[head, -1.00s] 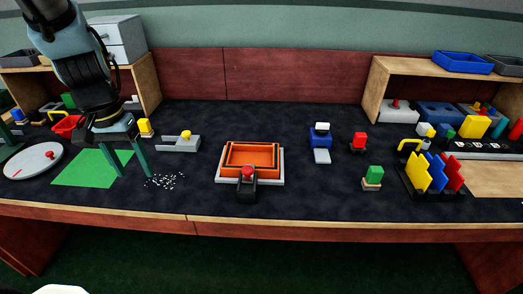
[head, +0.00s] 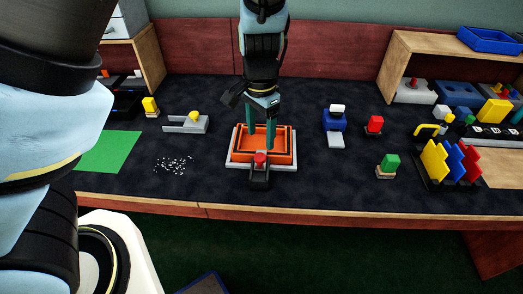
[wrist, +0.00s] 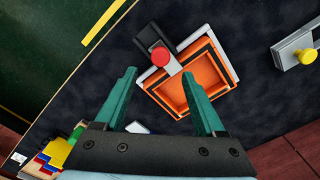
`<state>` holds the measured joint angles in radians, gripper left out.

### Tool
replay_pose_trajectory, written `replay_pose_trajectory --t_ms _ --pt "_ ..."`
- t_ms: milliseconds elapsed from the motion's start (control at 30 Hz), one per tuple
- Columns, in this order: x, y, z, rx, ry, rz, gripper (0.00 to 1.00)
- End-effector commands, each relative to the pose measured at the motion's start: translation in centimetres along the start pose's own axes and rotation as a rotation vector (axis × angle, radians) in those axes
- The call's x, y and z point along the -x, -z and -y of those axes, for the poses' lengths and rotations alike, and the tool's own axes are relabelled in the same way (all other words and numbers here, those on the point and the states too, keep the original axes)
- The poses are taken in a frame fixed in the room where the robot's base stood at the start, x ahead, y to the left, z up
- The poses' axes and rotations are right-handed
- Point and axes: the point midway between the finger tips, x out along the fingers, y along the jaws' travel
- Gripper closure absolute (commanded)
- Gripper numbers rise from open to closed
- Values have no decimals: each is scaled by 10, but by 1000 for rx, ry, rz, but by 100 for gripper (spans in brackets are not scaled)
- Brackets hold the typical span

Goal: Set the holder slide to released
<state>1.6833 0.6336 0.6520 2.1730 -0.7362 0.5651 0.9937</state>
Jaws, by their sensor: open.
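An orange tray (head: 289,157) sits in a light grey holder frame (head: 234,161) in the middle of the table. A black slide (head: 260,178) with a red knob (head: 260,158) lies at the holder's front edge and reaches over the tray's rim. In the wrist view the red knob (wrist: 161,57) and the orange tray (wrist: 187,93) show ahead of the fingers. My gripper (head: 262,138) is open and empty, pointing down over the tray, just behind the knob in the head view. Its two green fingers (wrist: 159,73) stand wide apart. I cannot tell their height above the tray.
A grey bracket with a yellow knob (head: 194,117) stands left, beside scattered white bits (head: 174,164) and a green mat (head: 108,152).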

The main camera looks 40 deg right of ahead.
Motion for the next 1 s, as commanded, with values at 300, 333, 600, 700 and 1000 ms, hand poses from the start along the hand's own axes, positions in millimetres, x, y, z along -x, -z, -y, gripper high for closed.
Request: replay_pose_trajectory --t_ms 300,333,600,700,1000 --pt "-56 -1 0 2 0 3 28" --pt "-59 -1 0 2 0 2 28" --pt "-72 0 0 1 0 0 28" --pt "-72 0 0 1 0 -1 28" --pt "-72 0 0 1 0 0 52"
